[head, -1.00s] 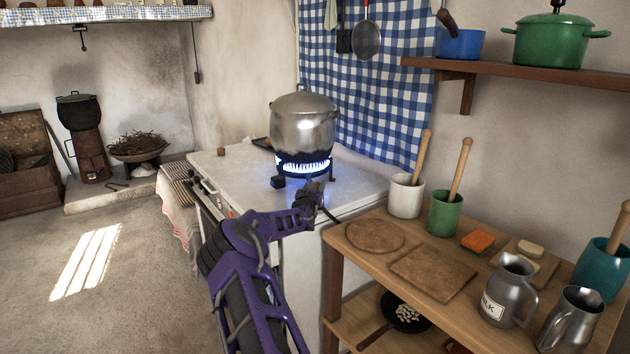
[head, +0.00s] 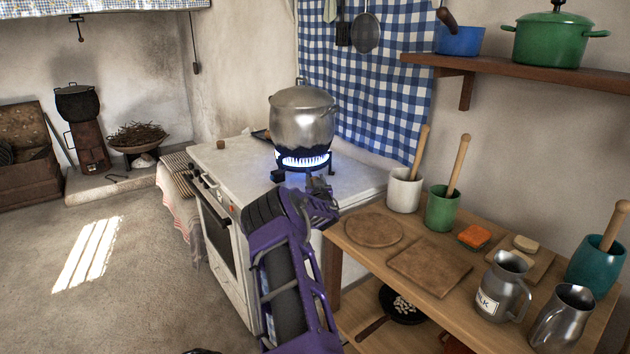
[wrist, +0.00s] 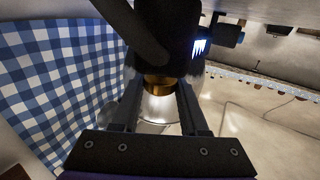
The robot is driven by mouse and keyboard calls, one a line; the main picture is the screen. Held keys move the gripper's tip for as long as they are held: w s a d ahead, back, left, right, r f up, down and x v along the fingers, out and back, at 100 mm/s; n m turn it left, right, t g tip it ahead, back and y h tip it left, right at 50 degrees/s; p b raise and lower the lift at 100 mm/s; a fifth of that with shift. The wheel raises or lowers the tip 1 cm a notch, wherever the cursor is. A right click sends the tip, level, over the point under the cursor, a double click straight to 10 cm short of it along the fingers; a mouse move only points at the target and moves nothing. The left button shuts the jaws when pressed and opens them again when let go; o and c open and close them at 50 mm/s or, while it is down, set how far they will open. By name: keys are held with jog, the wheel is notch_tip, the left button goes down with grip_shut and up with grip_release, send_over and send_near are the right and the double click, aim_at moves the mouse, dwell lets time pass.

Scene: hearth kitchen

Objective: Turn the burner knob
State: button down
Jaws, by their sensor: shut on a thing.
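The burner (head: 290,172) is a small dark stand on the white stove top, with a ring of blue flame (head: 303,158) lit. My gripper (head: 319,186) is at the near right side of the burner; my arm partly hides it. In the wrist view, the fingers of my gripper (wrist: 158,92) are on both sides of a dark part with a brass collar, which appears to be the burner knob (wrist: 158,82). They are shut on it. The knob's setting cannot be read. Blue flame (wrist: 200,47) also shows there.
A large metal pot (head: 302,118) stands on the burner, just above my gripper. The stove (head: 222,163) has its own front knobs. A wooden table (head: 345,243) with boards, crocks and jugs is close on the right. Open floor (head: 140,290) is at left.

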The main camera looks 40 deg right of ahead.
jog(key=c, duration=0.5)
grip_release()
jog(key=shift+s+d, duration=0.2)
jog(key=shift+o, duration=0.3)
jog(key=shift+w+a, duration=0.1)
jog(key=shift+a, duration=0.15)
jog(key=v, duration=1.7)
